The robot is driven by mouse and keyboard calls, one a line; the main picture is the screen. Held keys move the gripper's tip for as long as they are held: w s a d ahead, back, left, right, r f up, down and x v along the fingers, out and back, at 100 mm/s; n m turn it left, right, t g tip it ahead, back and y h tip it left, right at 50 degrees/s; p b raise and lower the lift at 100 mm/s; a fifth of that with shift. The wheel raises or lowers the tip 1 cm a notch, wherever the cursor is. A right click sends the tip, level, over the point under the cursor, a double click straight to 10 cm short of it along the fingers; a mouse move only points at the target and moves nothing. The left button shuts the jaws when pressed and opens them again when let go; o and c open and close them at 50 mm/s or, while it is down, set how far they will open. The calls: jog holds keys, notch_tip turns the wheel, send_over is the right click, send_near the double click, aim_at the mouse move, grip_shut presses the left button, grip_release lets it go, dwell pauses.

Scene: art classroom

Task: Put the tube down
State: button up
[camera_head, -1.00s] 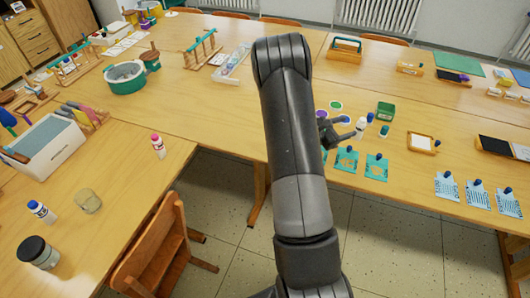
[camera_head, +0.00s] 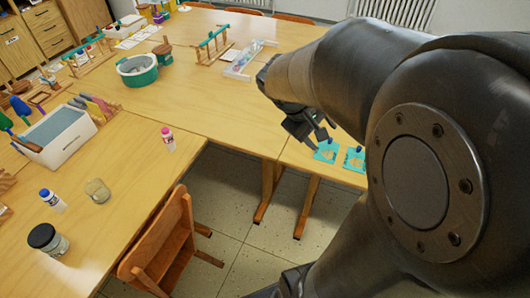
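My gripper (camera_head: 316,134) is small and dark in view, above the near edge of the far table, just left of the teal cards. My own arm covers much of the right side. I cannot make out a tube in the fingers, nor whether they are open or shut. A small white tube-like bottle with a red cap (camera_head: 168,139) stands upright on the left table. Another white one with a blue cap (camera_head: 53,200) stands near that table's left side. Both are well apart from my gripper.
The left table (camera_head: 130,155) also bears a glass jar (camera_head: 97,190), a dark-lidded jar (camera_head: 47,239) and a grey-topped white box (camera_head: 62,138). A teal tub (camera_head: 137,71) stands farther back. Teal cards (camera_head: 326,152) lie right of my gripper. A wooden chair (camera_head: 165,240) stands in front.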

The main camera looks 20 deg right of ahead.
jog(key=s+a+r+m+t+y, duration=0.1)
jog(key=s+a+r+t+y, duration=0.2)
jog(key=a, duration=0.5)
jog(key=s+a+r+m+t+y, duration=0.1)
jog(key=s+a+r+t+y, duration=0.2)
jog(key=a, duration=0.6)
jog(key=shift+s+m+y, duration=0.3)
jog(key=shift+s, duration=0.1)
jog(key=shift+r, duration=0.1)
jog(key=shift+c, duration=0.7)
